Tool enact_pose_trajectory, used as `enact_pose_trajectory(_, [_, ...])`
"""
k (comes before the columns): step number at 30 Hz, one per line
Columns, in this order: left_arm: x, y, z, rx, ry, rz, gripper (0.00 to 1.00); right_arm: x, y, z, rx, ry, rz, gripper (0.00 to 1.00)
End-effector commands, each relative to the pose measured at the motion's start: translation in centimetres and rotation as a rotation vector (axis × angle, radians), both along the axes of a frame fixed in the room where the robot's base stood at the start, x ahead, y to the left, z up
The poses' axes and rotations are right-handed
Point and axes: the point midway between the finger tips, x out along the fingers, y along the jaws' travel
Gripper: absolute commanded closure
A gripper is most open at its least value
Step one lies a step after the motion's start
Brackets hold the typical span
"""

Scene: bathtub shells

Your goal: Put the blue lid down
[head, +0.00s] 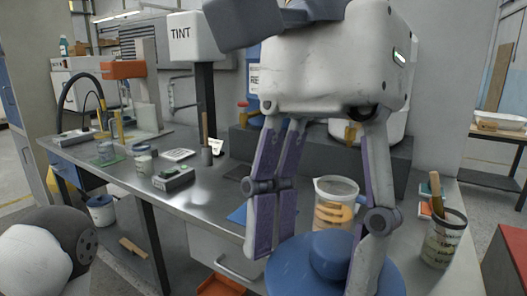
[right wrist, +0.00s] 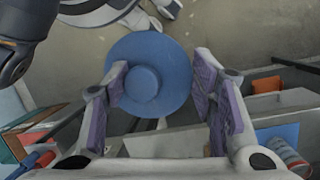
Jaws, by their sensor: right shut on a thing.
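The blue lid (head: 392,277) is a round disc with a raised round knob on top. In the head view it is low in the picture, in front of the table's near edge and partly cut off by the frame. My right gripper (head: 315,262) is shut on the lid, its purple-padded fingers on either side of the knob. In the right wrist view the lid (right wrist: 171,62) shows whole, roughly face-on over the floor, with the fingers (right wrist: 160,85) beside the knob. My left gripper is not in view.
The steel table (head: 205,205) holds a clear measuring jug (head: 337,190) behind the gripper and a pot of brushes (head: 445,240) at right. A small blue sheet (head: 237,214) lies left of the fingers. Bare tabletop shows at left. An orange bin (head: 220,286) is below.

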Motion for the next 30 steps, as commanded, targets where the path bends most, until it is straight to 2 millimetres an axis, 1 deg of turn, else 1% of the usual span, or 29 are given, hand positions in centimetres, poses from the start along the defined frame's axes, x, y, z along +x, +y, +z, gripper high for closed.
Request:
enact_pose_trajectory(5, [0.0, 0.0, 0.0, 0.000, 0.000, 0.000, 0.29, 3.0, -1.0, -4.3, -0.003, 0.006, 0.084, 0.70])
enact_pose_trajectory(8, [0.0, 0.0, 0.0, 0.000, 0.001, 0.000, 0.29, 5.0, -2.2, -7.7, -0.004, 0.007, 0.161, 0.70])
enact_pose_trajectory(10, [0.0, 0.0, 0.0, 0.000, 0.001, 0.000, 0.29, 6.3, -3.4, -10.7, -0.006, 0.010, 0.233, 0.70])
enact_pose_trajectory(11, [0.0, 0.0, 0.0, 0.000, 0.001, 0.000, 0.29, 7.0, -4.1, -12.2, -0.006, 0.009, 0.269, 0.70])
enact_pose_trajectory(12, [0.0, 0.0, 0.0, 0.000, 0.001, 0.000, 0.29, 7.6, -5.1, -14.2, -0.005, 0.011, 0.325, 0.70])
enact_pose_trajectory(14, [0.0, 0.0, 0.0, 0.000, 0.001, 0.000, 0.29, 8.5, -6.9, -17.5, -0.007, 0.012, 0.422, 0.70])
enact_pose_trajectory(15, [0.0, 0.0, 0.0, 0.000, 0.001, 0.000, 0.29, 8.9, -8.2, -19.7, -0.006, 0.012, 0.491, 0.70])
enact_pose_trajectory(18, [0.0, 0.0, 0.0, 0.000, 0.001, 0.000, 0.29, 9.2, -11.2, -24.0, -0.005, 0.010, 0.654, 0.70])
enact_pose_trajectory(19, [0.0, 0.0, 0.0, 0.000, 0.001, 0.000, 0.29, 9.2, -11.9, -25.0, -0.004, 0.009, 0.695, 0.70])
enact_pose_trajectory(21, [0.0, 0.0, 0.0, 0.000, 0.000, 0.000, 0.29, 9.1, -13.2, -26.7, -0.003, 0.006, 0.771, 0.70])
enact_pose_trajectory(24, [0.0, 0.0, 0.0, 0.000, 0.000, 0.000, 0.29, 9.0, -14.3, -27.9, -0.006, 0.000, 0.835, 0.70])
enact_pose_trajectory(30, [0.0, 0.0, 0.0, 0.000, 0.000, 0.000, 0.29, 9.0, -14.4, -28.2, -0.003, -0.003, 0.848, 0.70])
